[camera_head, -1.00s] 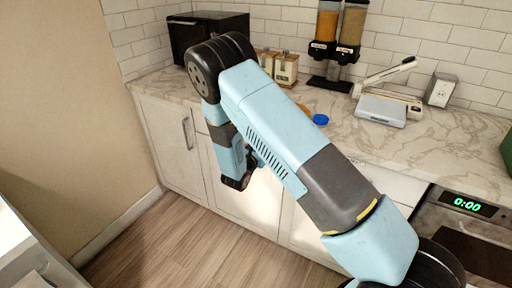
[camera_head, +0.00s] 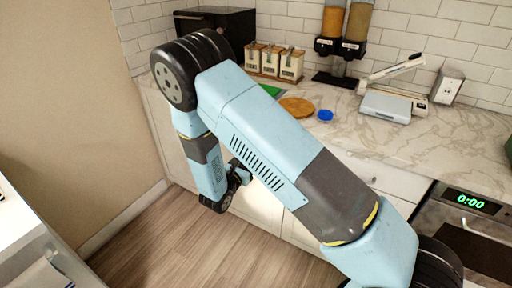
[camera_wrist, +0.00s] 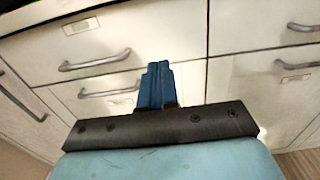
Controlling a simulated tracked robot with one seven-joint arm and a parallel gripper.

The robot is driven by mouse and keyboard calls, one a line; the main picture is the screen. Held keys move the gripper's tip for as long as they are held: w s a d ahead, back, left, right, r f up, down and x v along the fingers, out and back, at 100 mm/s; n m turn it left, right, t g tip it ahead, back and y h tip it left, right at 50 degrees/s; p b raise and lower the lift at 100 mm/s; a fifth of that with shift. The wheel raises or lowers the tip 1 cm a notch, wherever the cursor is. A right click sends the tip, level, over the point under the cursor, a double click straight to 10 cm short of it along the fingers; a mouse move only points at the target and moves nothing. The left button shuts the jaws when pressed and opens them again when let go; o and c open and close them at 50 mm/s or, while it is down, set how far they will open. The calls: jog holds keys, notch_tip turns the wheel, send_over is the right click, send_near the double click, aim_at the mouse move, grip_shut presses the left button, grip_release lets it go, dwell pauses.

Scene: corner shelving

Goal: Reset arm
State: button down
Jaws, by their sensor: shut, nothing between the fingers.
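My arm crosses the middle of the head view, with its elbow raised at the upper left and its forearm hanging down in front of the lower cabinets.
A marble counter (camera_head: 440,140) runs along the tiled wall. On it are canisters (camera_head: 270,62), dispensers (camera_head: 343,30), a round wooden board (camera_head: 297,107), a blue lid (camera_head: 325,116) and a white scale (camera_head: 386,107). An oven (camera_head: 470,225) is at the right. Wooden floor (camera_head: 165,240) is clear at the lower left.

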jog(key=s+d+r+m+g+h, duration=0.1)
jog(key=s+d+r+m+g, duration=0.3)
jog(key=d+r+m+g, duration=0.55)
jog(key=s+d+r+m+g+h, duration=0.1)
jog(key=s+d+r+m+g, duration=0.45)
jog(key=d+r, duration=0.75)
jog(key=s+d+r+m+t+y, duration=0.2)
jog(key=s+r+m+y, duration=0.3)
jog(key=s+r+m, duration=0.2)
jog(key=s+d+r+m+t+y, duration=0.2)
jog(key=s+r+m+y, duration=0.3)
jog(key=s, duration=0.7)
notch_tip(320, 180, up, 2)
jog(key=d+m, duration=0.1)
jog(key=m, duration=0.2)
jog(key=shift+s+d+r+t+y, duration=0.15)
jog(key=shift+r+t+y, duration=0.05)
jog(key=shift+t+y, duration=0.2)
